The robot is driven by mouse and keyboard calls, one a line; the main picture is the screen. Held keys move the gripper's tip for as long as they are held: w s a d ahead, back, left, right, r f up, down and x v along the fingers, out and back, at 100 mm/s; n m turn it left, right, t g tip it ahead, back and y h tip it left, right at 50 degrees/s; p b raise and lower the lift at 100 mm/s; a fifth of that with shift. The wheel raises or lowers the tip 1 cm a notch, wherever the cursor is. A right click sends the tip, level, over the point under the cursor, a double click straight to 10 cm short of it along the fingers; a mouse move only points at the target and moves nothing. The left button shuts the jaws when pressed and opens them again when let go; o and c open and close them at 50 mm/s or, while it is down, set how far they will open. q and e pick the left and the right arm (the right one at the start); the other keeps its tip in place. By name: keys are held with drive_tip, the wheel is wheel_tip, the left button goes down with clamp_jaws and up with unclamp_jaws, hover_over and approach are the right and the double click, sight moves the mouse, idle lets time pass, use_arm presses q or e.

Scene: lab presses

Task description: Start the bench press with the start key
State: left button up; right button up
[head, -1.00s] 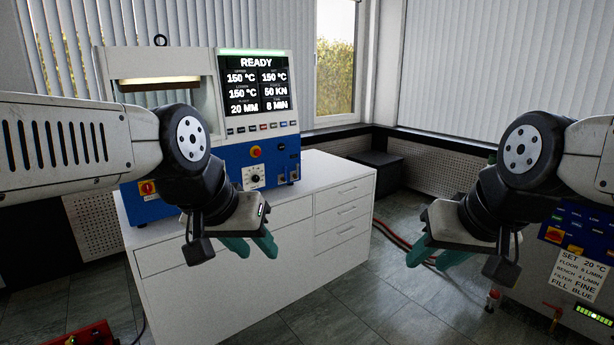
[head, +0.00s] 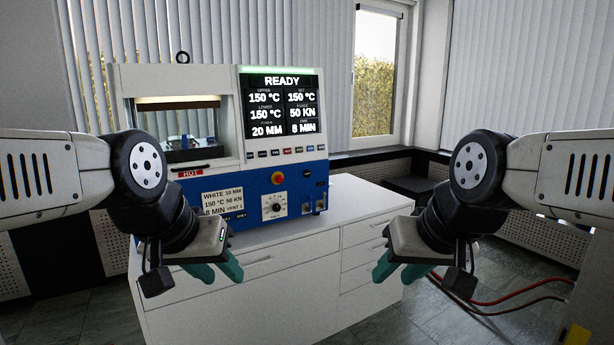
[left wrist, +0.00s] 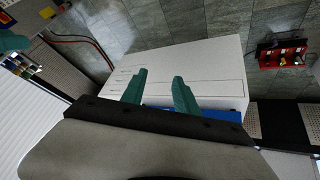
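The bench press (head: 256,186), white above and blue below, stands on a white drawer cabinet. Its display (head: 281,105) reads READY, 150 °C upper and lower, 50 KN, 20 MM, 8 MIN. A row of small keys (head: 285,152) runs under the display; their labels are too small to read, so I cannot tell which is the start key. A red knob (head: 278,178) sits on the blue front. My left gripper (head: 217,272) is open and empty in front of the cabinet, below the press; its parted teal fingers show in the left wrist view (left wrist: 159,78).
The white cabinet (head: 290,277) has free top space right of the press. A paper label (head: 222,203) and a dial (head: 274,205) are on the press front. Red hoses (head: 490,301) lie on the floor at right. A red tool box (left wrist: 282,54) shows in the left wrist view.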

use_arm(q)
clamp_jaws()
idle(1.8)
